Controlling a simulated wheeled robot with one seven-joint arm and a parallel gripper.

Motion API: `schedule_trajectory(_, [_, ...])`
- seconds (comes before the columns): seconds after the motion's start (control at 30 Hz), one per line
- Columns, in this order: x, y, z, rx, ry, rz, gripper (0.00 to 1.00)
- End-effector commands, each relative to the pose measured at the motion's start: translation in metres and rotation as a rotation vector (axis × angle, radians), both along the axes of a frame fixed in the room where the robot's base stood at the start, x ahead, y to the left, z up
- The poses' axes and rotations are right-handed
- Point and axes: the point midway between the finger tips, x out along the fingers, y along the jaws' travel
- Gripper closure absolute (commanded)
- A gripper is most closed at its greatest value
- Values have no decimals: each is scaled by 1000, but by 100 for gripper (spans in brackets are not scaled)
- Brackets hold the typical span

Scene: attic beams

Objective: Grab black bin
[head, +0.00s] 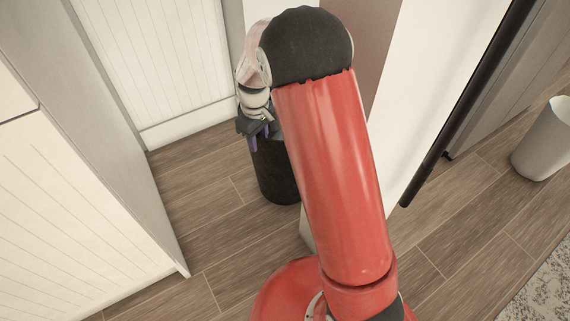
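The black bin (274,175) stands upright on the wood floor, in the corner by the white panelled wall and a pale post. My red arm hides its right side and part of its top. My gripper (260,143) points down at the bin's upper rim. Its purple-tipped fingers overlap the rim in the head view. I cannot tell whether they are apart or closed on the rim.
White panelled cabinets (75,190) stand close on the left. A pale post and white wall (428,80) stand on the right. A white bin (545,140) and a patterned rug (545,290) are at far right. Wood floor (200,205) is clear left of the black bin.

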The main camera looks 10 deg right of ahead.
Motion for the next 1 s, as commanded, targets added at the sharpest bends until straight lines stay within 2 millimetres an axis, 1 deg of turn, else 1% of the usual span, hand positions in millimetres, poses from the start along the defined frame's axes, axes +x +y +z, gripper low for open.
schedule_trajectory(0.63, [0, 0, -5, 0, 0, -1, 67])
schedule_trajectory(0.67, [0, 0, -5, 0, 0, 0, 68])
schedule_trajectory(0.9, [0, 0, -5, 0, 0, 0, 99])
schedule_trajectory(1.0, [0, 0, -5, 0, 0, 0, 100])
